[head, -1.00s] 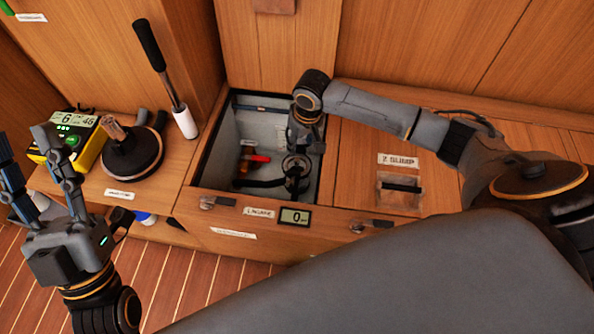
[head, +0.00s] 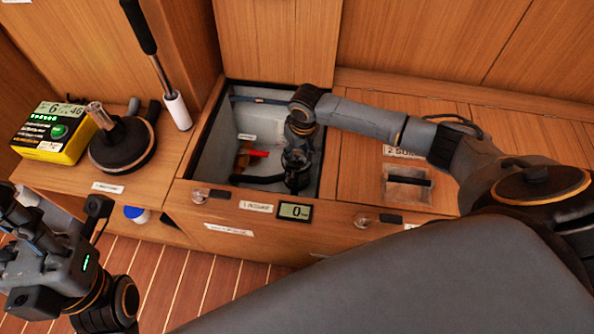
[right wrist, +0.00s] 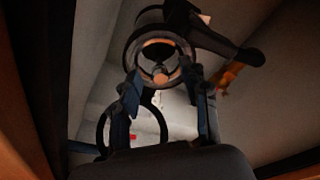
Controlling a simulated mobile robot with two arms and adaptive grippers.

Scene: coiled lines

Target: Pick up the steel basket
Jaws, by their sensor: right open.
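A round, open-topped metal fitting (right wrist: 158,50) with a pale rim shows in the right wrist view, with a small rounded piece inside. The steel basket cannot be told apart from this fitting. My right gripper (right wrist: 165,88) is open, its two dark fingers apart just in front of the fitting's near rim; I cannot tell if they touch it. In the head view the right gripper (head: 297,165) is down inside the open compartment (head: 211,155) and hides most of the fitting. My left gripper (head: 22,222) is at the left edge, partly cut off, away from the compartment.
A red-handled valve (head: 257,153) and a dark pipe (head: 255,180) lie in the compartment. A yellow meter (head: 55,130) and a black round-based tool (head: 122,145) stand on the left shelf. A small display (head: 295,211) is on the front. A closed hatch (head: 360,180) adjoins on the right.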

